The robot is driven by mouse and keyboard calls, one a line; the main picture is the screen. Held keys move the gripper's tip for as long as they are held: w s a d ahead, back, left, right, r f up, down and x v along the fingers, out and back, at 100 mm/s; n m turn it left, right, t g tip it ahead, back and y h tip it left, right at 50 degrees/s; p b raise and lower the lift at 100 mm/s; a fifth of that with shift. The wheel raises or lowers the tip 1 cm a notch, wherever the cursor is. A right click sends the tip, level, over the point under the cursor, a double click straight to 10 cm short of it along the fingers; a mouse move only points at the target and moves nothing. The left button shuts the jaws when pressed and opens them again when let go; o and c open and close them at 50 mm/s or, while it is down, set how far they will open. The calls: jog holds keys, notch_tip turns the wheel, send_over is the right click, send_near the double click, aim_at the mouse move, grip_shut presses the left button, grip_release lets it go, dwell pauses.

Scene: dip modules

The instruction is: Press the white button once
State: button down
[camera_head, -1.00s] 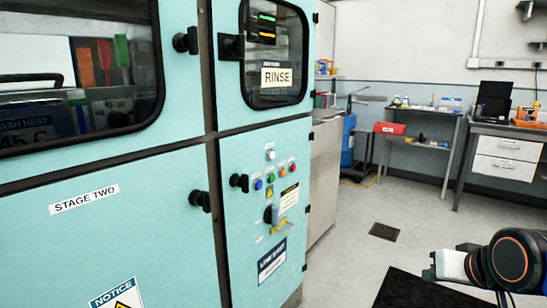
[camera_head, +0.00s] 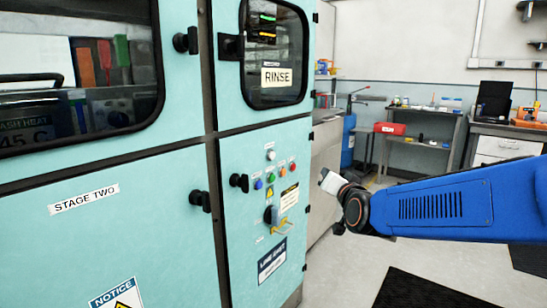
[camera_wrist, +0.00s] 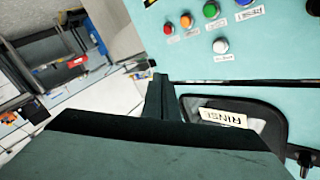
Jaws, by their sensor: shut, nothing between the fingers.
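The white button (camera_head: 271,154) sits on the teal machine's panel, above a row of coloured buttons. In the wrist view the white button (camera_wrist: 221,46) shows upside down, just below the coloured row. My gripper (camera_wrist: 160,82) is shut and empty, its dark fingers pointing toward the panel. In the wrist view the fingertips are left of and below the white button. In the head view the arm's end is right of the machine, apart from the panel; the fingers are hard to make out there.
The blue button (camera_head: 258,184), green button (camera_head: 270,178), orange button (camera_head: 282,171) and red button (camera_head: 292,167) are close below the white one. A black door handle (camera_head: 239,182) and a lever switch (camera_head: 272,214) protrude nearby. Open floor lies right of the machine.

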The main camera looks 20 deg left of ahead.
aim_at(272, 155)
jog(key=w+a+r+m+t, duration=0.1)
jog(key=w+a+t, duration=0.1)
jog(key=a, duration=0.5)
jog(key=shift+r+y, duration=0.25)
jog(key=shift+y, duration=0.05)
jog(key=shift+a, duration=0.15)
jog(key=w+a, duration=0.3)
jog(key=a, duration=0.5)
jog(key=shift+w, duration=0.2)
dwell(1.9)
jog(key=shift+w+a, duration=0.15)
jog(key=shift+a, duration=0.2)
jog(key=shift+w+a, duration=0.15)
jog(key=shift+a, duration=0.2)
dwell(0.9)
dwell(0.4)
jog(key=shift+s+d, duration=0.35)
jog(key=shift+d, duration=0.4)
